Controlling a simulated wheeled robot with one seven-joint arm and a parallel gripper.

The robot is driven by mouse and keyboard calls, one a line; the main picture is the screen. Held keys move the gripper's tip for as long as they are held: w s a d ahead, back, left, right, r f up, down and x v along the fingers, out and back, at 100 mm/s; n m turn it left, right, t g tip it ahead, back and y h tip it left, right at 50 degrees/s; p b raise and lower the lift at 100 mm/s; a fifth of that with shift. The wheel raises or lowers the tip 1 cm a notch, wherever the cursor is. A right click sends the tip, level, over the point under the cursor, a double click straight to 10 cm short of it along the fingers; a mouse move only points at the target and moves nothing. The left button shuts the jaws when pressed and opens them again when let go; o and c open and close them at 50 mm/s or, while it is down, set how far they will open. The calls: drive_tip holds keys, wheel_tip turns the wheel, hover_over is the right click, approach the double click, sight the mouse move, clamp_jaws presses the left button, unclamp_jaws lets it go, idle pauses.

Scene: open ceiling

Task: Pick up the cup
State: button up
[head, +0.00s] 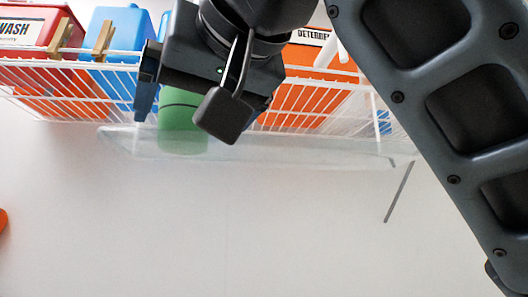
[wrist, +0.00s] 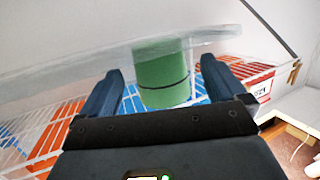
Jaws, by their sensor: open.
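The green cup (head: 183,130) with a thin dark band stands on a clear shelf or tray (head: 290,154) in the head view. Its upper part is hidden behind my gripper (head: 182,114). In the wrist view the cup (wrist: 162,82) shows between the two fingers of my gripper (wrist: 162,68), with gaps on both sides. My gripper is open and holds nothing. I cannot tell how deep the cup sits between the fingers.
Behind the cup is a white wire rack (head: 75,62) with a red box (head: 30,30), a blue container (head: 122,28) and an orange detergent box (head: 303,64). A thin grey rod (head: 399,192) hangs below right. The white wall (head: 200,225) below is clear.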

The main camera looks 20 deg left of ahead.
drive_tip(key=shift+x, duration=1.2)
drive_tip(key=shift+c, duration=0.4)
drive_tip(key=c, duration=1.2)
drive_tip(key=shift+r, duration=0.2)
